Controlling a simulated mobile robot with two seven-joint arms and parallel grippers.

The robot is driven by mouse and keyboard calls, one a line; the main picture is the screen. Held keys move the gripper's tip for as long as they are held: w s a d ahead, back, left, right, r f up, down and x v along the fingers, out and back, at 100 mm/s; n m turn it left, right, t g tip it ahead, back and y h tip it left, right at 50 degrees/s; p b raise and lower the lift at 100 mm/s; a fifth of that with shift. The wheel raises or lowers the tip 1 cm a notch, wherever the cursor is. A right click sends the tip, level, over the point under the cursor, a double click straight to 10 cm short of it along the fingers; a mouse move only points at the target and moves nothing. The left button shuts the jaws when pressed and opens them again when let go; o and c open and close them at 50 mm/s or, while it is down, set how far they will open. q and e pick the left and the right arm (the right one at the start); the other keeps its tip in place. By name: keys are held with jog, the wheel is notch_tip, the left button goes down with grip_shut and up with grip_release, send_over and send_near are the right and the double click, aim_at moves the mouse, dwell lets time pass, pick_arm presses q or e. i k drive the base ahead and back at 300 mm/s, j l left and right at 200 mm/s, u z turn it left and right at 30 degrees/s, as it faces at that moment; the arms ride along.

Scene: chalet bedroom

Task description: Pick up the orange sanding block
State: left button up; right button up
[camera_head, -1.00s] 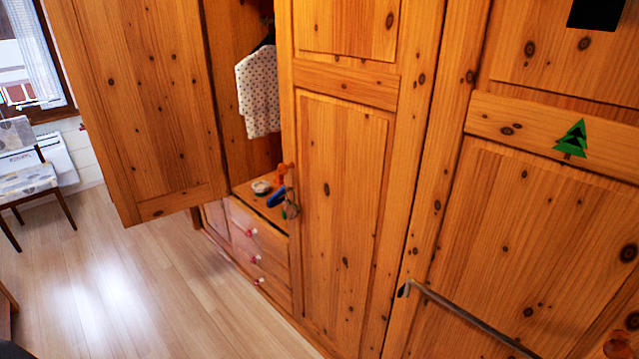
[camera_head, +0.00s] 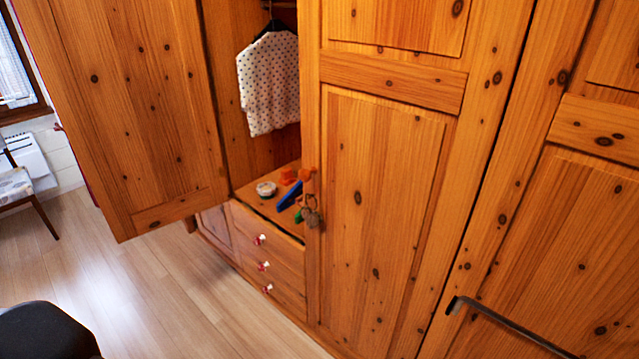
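A small orange block (camera_head: 288,175), likely the sanding block, sits on the shelf above the drawers inside the open wardrobe. A blue object (camera_head: 289,195) lies in front of it, and a small round white-topped item (camera_head: 266,189) is to its left. The edge of the closed wardrobe door is close on its right.
The open wardrobe door (camera_head: 125,110) stands out at left. A closed door (camera_head: 385,190) with hanging keys (camera_head: 311,213) is on the right. A dotted shirt (camera_head: 268,85) hangs above the shelf. Drawers (camera_head: 265,262) are below. The wooden floor (camera_head: 150,290) in front is mostly clear.

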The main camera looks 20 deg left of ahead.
aim_at(286, 178)
jog(key=i+j, duration=0.1)
jog(key=j, duration=0.55)
jog(key=i+j, duration=0.15)
jog(key=j, duration=0.55)
jog(key=i+j+z, duration=0.1)
jog(key=j, duration=0.55)
jog(key=i+j, duration=0.1)
jog(key=j, duration=0.6)
